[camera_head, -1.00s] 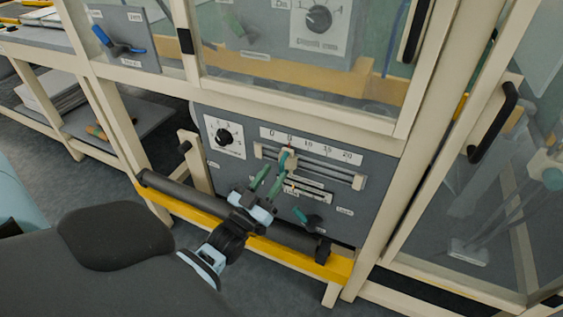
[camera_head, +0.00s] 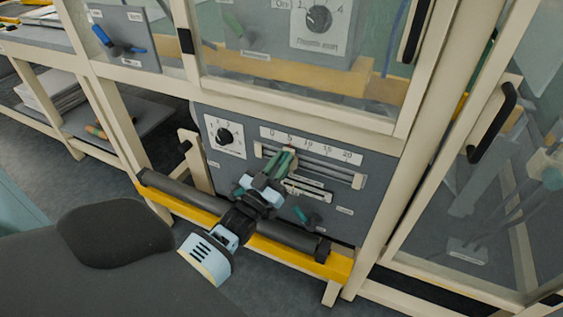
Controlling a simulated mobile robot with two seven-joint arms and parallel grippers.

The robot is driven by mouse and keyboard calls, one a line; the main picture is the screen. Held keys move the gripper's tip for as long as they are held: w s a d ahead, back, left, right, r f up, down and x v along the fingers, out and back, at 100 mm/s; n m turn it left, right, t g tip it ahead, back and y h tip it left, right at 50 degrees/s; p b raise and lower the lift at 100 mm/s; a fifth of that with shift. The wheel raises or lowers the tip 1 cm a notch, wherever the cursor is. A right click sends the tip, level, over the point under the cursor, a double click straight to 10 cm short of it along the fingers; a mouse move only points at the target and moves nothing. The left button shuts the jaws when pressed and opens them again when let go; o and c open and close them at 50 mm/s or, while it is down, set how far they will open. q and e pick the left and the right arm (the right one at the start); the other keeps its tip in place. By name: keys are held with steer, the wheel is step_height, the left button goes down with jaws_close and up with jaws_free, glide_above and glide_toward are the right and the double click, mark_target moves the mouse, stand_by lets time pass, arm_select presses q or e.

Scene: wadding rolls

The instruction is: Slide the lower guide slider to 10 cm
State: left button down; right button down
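The lower guide slider (camera_head: 291,153) is a small pale block on horizontal rails on the grey lower panel. It sits near the 5 mark of the printed scale (camera_head: 310,145), which runs from 0 to 20. My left gripper (camera_head: 282,164) reaches up from below, with its green fingers at the slider. The fingers partly cover the slider, so I cannot tell whether they are shut on it or only around it. My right gripper is not in view.
A dark roller (camera_head: 180,189) and a yellow bar (camera_head: 310,260) run across below the panel, under my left arm. A black dial (camera_head: 224,136) is left of the scale. A small teal lever (camera_head: 305,214) is below the rails. A glass door with a black handle (camera_head: 492,122) stands right.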

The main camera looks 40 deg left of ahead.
arm_select(q)
steer(key=shift+w+d, duration=0.2)
steer(key=shift+d, duration=0.65)
steer(key=shift+w+d, duration=0.2)
steer(key=shift+d, duration=0.7)
steer(key=shift+w+d, duration=0.2)
steer(key=shift+d, duration=0.65)
steer(key=c, duration=1.5)
jaws_free()
steer(key=shift+o, duration=0.2)
steer(key=v, duration=0.8)
